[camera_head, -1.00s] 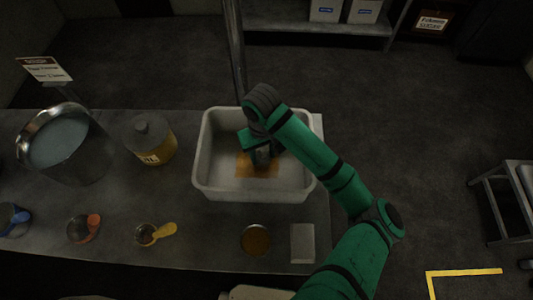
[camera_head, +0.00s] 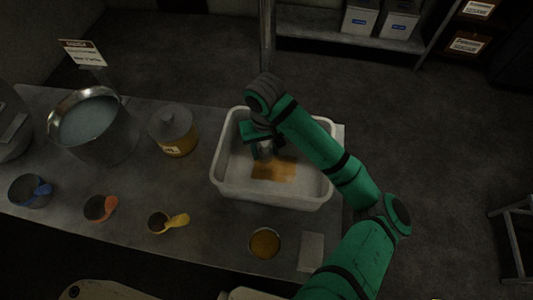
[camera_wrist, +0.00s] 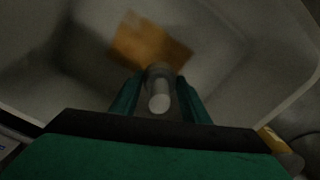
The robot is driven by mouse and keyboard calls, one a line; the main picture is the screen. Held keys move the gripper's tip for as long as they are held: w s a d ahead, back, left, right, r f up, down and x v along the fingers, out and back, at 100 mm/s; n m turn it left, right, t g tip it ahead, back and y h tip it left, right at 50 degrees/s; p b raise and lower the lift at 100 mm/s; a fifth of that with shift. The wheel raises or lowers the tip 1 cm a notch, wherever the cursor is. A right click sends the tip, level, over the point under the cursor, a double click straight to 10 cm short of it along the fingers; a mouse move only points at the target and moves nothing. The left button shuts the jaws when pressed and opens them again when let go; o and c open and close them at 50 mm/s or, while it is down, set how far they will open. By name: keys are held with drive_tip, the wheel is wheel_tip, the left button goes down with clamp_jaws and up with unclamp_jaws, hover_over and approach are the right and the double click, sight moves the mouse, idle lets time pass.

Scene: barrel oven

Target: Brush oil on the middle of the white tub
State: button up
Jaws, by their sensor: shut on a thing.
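The white tub (camera_head: 228,186) stands on the table in the head view. An orange-brown oil patch (camera_head: 274,168) lies on the middle of its floor; it also shows in the wrist view (camera_wrist: 150,42). My gripper (camera_head: 264,150) is inside the tub, beside the left part of the patch. In the wrist view my gripper (camera_wrist: 158,98) is shut on a brush (camera_wrist: 159,100), whose pale round handle end shows between the fingers. The brush's tip is dark and blurred, so I cannot tell whether it touches the floor. A small round dish of oil (camera_head: 265,243) sits in front of the tub.
A pale flat square (camera_head: 311,252) lies right of the dish.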

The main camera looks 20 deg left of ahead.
sight(265, 143)
drive_tip(key=shift+r, duration=2.1)
